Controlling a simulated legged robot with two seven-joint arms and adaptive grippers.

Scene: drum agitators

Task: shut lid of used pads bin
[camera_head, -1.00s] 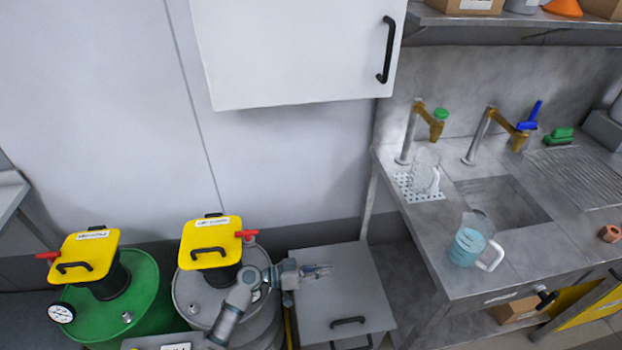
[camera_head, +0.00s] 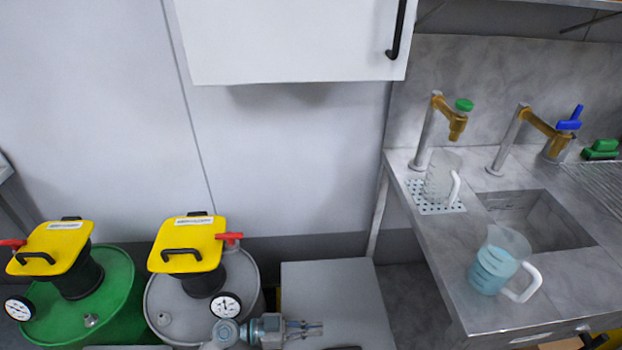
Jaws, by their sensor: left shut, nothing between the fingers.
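A grey lid (camera_head: 345,290) lies flat on the low box between the grey drum and the sink bench; I take this box as the used pads bin. Its label is not visible, and its front edge is cut off at the picture's bottom, where part of a black handle (camera_head: 345,348) shows. Whether a gap stays under the lid is hidden. My left gripper (camera_head: 316,328) is shut and empty, over the near left part of the lid, pointing right. I cannot tell whether it touches. My right gripper is out of view.
A grey drum (camera_head: 165,295) and a green drum (camera_head: 110,305), both with yellow-topped agitators, stand left. The sink bench (camera_head: 440,255) at right holds a clear jug (camera_head: 442,175) and a jug of blue liquid (camera_head: 497,262). A white cabinet (camera_head: 290,40) hangs above.

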